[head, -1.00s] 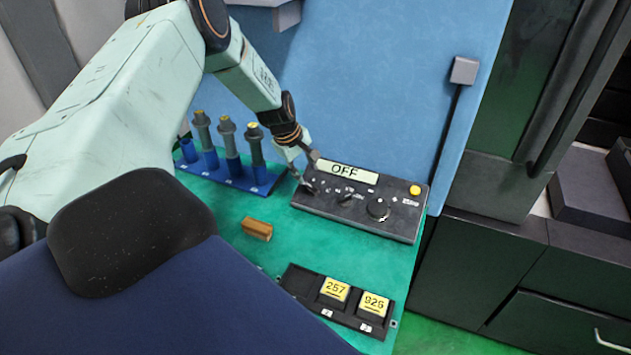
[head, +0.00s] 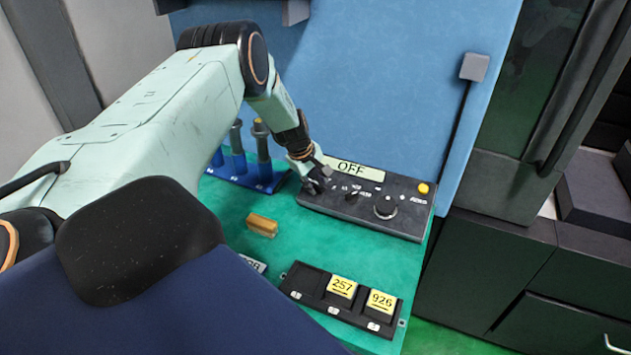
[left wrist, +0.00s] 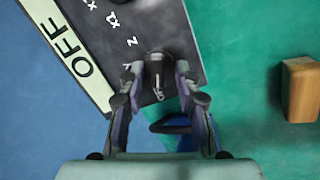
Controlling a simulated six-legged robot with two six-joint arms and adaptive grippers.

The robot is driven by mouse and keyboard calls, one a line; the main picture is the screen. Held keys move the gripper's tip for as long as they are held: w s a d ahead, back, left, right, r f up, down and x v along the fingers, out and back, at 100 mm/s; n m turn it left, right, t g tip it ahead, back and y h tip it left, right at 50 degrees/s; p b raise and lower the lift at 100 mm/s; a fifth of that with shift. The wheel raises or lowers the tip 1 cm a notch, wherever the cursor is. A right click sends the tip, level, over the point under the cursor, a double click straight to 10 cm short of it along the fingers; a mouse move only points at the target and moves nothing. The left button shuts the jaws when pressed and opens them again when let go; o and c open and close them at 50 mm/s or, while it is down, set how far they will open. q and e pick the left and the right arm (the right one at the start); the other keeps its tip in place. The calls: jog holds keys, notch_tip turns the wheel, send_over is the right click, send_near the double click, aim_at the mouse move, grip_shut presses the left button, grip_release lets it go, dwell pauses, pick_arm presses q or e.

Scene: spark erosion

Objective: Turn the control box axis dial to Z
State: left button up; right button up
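The control box (head: 385,222) is a dark panel on the green bench top with a pale plate reading OFF. My left gripper (head: 318,180) is down at the box's left end. It largely hides the axis dial in the head view. In the left wrist view, the dark axis dial (left wrist: 157,72) sits between the two fingertips of my left gripper (left wrist: 159,76), one on each side. White letters, among them Z and Y, show beside the dial. I cannot tell whether the fingertips press on it or which letter it points to. My right gripper is not in view.
Another small knob (head: 352,192), a large round knob (head: 386,206) and a yellow button (head: 423,188) are on the box. A brown block (head: 262,225) and a black tray (head: 310,283) with yellow-labelled pieces lie in front. A blue holder (head: 248,172) stands to the left.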

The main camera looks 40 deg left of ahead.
pick_arm(q)
jog(key=shift+w+f, duration=0.15)
jog(key=shift+w, duration=0.05)
jog(key=shift+c, duration=1.4)
grip_shut()
